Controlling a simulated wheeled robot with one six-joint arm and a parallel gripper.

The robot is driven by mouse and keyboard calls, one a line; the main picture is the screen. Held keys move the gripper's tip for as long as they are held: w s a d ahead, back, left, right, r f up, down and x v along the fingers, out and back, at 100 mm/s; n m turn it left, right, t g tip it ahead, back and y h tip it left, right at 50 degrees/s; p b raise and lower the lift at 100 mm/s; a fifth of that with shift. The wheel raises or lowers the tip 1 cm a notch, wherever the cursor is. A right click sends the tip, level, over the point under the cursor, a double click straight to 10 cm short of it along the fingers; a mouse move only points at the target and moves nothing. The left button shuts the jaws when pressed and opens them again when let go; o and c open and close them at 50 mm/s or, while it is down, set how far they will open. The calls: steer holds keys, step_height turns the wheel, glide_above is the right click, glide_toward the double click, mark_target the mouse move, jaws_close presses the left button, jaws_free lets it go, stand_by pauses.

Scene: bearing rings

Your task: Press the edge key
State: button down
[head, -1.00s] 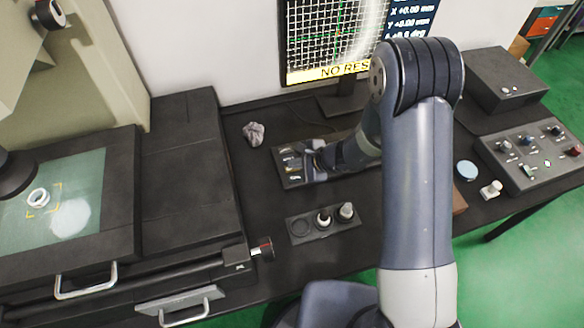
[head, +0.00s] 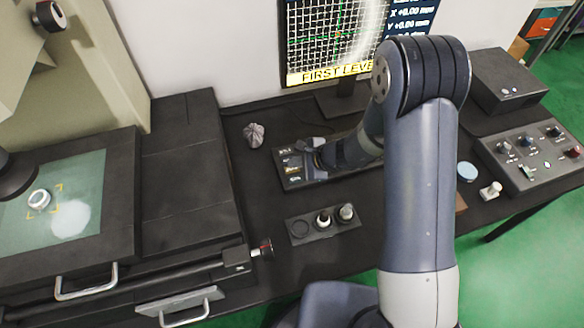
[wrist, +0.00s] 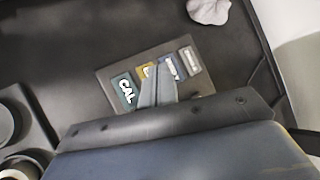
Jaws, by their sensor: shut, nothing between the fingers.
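The key panel (wrist: 108,75) lies on the dark bench, with a row of coloured keys. In the wrist view a teal key (wrist: 124,89) reads "CAL"; a yellow key (wrist: 147,70), a blue key (wrist: 171,67) and a grey key (wrist: 190,59) follow to its right. The lettering on these three is too small or covered to read, so I cannot tell which is the edge key. My gripper (wrist: 158,70) is shut and empty, its tips over the yellow and blue keys. I cannot tell whether they touch. The panel also shows in the head view (head: 291,184), partly hidden by my gripper.
A monitor (head: 335,40) behind reads "FIRST LEVE...", the rest hidden by my arm. A crumpled grey cloth (head: 254,135) lies left of the panel. A holder (head: 300,238) with small parts stands in front. A ring (head: 39,200) rests on the glass stage (head: 85,180) at left.

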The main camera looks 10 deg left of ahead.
mark_target(296, 171)
steer(key=shift+r+p, duration=1.5)
steer(key=shift+r, duration=1.05)
steer(key=shift+f, duration=0.1)
